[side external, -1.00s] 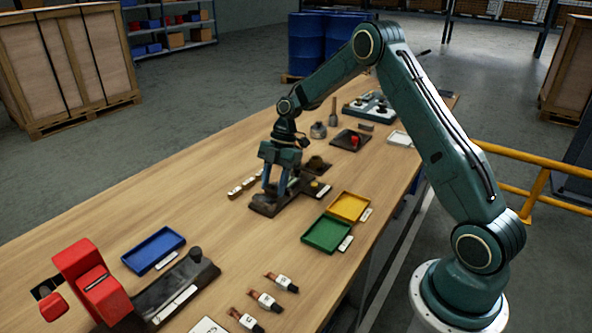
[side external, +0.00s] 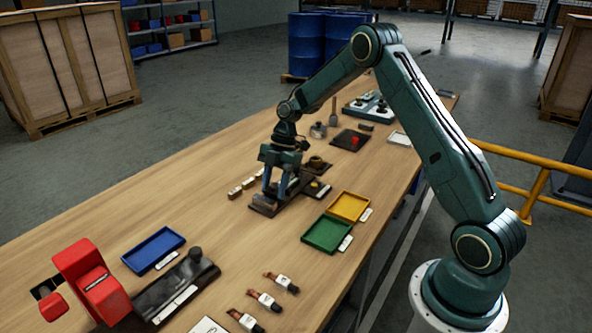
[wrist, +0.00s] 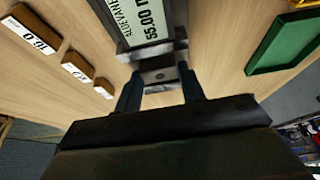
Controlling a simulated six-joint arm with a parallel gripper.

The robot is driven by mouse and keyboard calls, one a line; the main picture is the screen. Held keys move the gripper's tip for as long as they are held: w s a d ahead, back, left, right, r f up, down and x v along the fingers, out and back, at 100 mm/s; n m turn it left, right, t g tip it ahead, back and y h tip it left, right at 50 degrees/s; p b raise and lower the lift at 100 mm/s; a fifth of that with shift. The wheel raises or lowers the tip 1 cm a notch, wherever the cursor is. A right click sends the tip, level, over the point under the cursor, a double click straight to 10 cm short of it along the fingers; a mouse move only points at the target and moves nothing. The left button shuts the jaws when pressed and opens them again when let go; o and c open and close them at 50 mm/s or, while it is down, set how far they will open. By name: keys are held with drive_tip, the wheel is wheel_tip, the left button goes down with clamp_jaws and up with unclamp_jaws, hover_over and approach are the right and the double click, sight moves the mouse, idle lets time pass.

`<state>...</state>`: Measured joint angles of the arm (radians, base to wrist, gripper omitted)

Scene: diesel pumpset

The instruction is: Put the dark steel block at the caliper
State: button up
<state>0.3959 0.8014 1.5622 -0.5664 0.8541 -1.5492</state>
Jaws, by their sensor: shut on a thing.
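My gripper (side external: 276,193) is low over the dark base (side external: 258,209) of a measuring station near the middle of the bench. In the wrist view my gripper (wrist: 160,92) has its two fingers shut on the dark steel block (wrist: 160,77), which shows as a small grey piece with a dark round spot. The fingers hide part of the block.
Labelled small blocks (wrist: 77,67) lie in a row left of the station. A green tray (side external: 327,249) and a yellow tray (side external: 348,207) sit to its right. A blue tray (side external: 153,249) and a red device (side external: 92,285) stand at the front left. Bare wood lies between.

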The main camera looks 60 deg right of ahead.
drive_tip(key=shift+f, duration=0.35)
idle(0.5)
drive_tip(key=o, duration=1.2)
drive_tip(key=shift+c, duration=0.2)
drive_tip(key=shift+r, duration=0.15)
drive_tip(key=shift+r, duration=3.35)
drive_tip(key=shift+r, duration=0.1)
